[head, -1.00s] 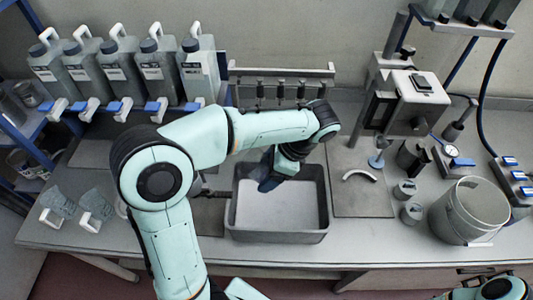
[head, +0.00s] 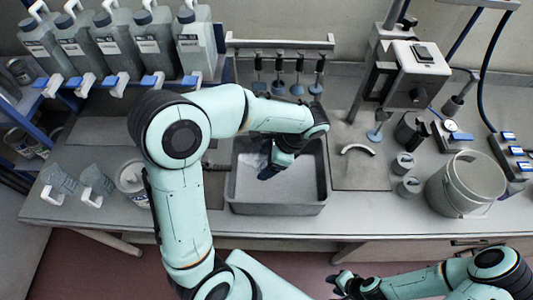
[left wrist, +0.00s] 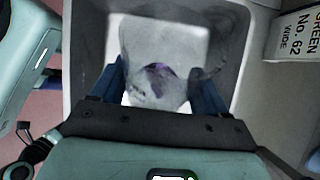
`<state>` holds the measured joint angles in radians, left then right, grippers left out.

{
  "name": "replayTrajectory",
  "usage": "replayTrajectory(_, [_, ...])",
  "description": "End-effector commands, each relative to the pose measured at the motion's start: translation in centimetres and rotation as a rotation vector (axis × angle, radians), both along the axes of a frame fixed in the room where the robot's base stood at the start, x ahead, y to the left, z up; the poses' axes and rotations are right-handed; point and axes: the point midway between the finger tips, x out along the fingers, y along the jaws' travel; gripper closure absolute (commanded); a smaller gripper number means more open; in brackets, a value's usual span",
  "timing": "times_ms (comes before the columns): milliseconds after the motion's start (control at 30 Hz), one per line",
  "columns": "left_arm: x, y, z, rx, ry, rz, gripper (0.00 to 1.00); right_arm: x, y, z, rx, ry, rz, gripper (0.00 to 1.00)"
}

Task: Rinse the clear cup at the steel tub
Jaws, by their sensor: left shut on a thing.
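My left gripper (head: 268,172) is over the grey steel tub (head: 275,208), toward its left half. In the left wrist view, its two blue fingers (left wrist: 157,92) are shut on the clear cup (left wrist: 140,62), one on each side. The cup is see-through, with a purple patch showing in it. Its pale side also shows in the head view (head: 252,161), partly hidden by my gripper. Whether the cup touches the tub's floor I cannot tell. My right gripper (head: 340,283) is low at the bottom of the head view, away from the bench; its fingers are too small to read.
Several grey jugs (head: 150,45) with taps stand at the back left. Hanging nozzles (head: 297,88) are behind the tub. Two more clear cups (head: 97,178) and a white pail (head: 133,180) are at left. A grey bucket (head: 466,184) and a press (head: 410,70) stand at right.

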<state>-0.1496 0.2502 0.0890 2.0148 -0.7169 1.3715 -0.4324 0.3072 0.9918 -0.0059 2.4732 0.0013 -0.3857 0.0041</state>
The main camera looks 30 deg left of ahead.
Motion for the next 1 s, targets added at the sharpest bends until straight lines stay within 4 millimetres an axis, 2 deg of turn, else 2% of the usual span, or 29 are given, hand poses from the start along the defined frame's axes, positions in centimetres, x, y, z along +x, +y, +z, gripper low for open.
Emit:
replayTrajectory(267, [-0.2,0.0,-3.1,0.000,0.005,0.000,0.59,-1.5,0.0,-1.2,0.000,0.017,0.000,0.64])
replayTrajectory(600, [-0.2,0.0,-6.6,0.000,0.004,0.001,0.59,-4.0,0.0,-3.6,0.000,0.046,0.000,0.64])
replayTrajectory(800, [-0.1,0.0,-7.9,0.000,0.002,0.001,0.59,-4.8,0.0,-4.6,0.000,0.055,0.000,0.64])
replayTrajectory(1000, [0.0,0.0,-8.3,0.000,0.001,0.000,0.59,-5.1,0.0,-4.9,0.000,0.057,0.000,0.64])
